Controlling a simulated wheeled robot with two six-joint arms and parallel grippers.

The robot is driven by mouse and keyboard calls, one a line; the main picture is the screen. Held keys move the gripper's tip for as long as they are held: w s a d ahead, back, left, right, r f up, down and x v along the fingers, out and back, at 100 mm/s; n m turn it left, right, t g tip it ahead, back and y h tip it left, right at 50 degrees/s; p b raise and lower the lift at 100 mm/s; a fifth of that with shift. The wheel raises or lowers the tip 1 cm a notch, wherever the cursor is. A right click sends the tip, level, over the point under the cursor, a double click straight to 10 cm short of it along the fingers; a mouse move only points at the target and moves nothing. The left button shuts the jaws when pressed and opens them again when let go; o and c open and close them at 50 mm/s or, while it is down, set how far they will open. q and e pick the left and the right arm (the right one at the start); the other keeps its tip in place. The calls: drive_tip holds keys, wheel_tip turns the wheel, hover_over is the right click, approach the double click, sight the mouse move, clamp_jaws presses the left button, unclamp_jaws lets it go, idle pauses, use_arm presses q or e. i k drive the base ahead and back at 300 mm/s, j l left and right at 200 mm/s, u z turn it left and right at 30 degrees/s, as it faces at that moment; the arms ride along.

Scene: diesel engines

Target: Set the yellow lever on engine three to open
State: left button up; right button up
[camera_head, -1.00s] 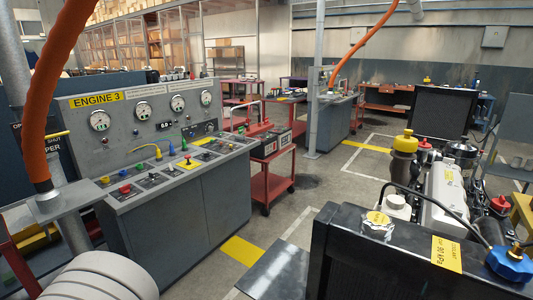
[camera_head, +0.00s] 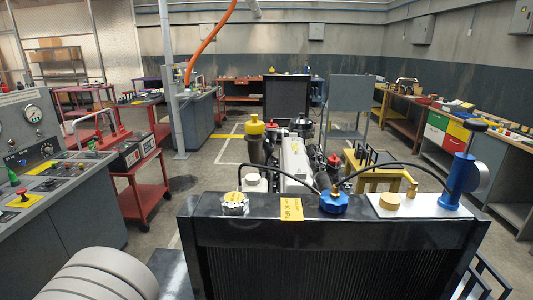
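Part of a grey control console (camera_head: 70,215) stands at the left edge, with a dial (camera_head: 33,113), a green knob (camera_head: 13,178) and a red button (camera_head: 23,194) on a yellow plate. The earlier frame labels this console ENGINE 3, but the label is outside the current view. I see no yellow lever that I can identify as the one on engine three. Neither of my grippers shows.
A black radiator (camera_head: 330,225) with a blue cap (camera_head: 334,201) stands close in front, with an engine (camera_head: 293,160) behind it. A red cart (camera_head: 145,203) stands right of the console. Open floor (camera_head: 205,175) lies between cart and engine. Workbenches (camera_head: 455,130) line the right.

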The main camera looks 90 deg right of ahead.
sight(414, 184)
drive_tip(key=z, duration=0.65)
drive_tip(key=l+z, duration=0.15)
drive_tip(key=z, duration=1.8)
drive_tip(key=i+z, duration=0.1)
drive_tip(key=z, duration=1.15)
drive_tip(key=i+z, duration=0.1)
drive_tip(key=z, duration=1.2)
drive_tip(key=i+j, duration=0.05)
